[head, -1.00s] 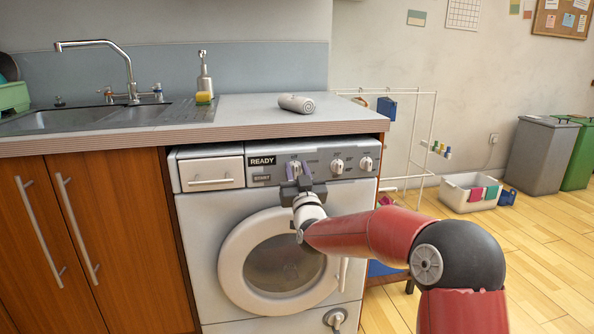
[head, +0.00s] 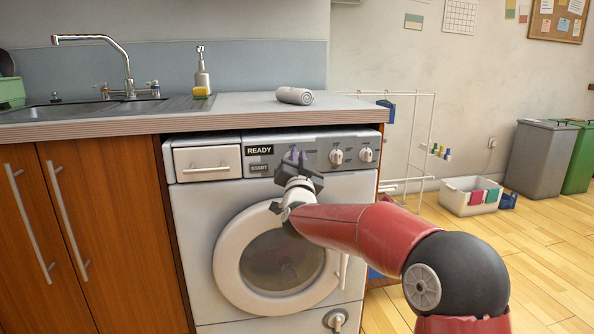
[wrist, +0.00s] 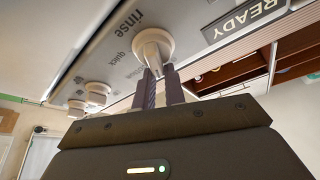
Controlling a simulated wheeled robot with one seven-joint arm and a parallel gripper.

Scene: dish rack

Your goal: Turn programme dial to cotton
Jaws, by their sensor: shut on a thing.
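The programme dial (wrist: 152,43) is a round white knob with a raised grip, on the grey control panel of the washing machine (head: 200,215). My gripper (wrist: 161,82) is shut on the dial's grip in the wrist view. In the head view my gripper (head: 294,160) covers most of the dial, just right of the READY display (head: 259,150). The words "rinse" and "quick" show beside the dial in the wrist view. The word "cotton" is not legible, and the dial's pointer setting cannot be told.
Two other white knobs (head: 336,157) (head: 366,155) sit to the right on the panel. The detergent drawer (head: 207,169) is at the left. A worktop (head: 240,108) with a rolled towel (head: 294,96) overhangs the machine. The round door (head: 228,262) is closed below.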

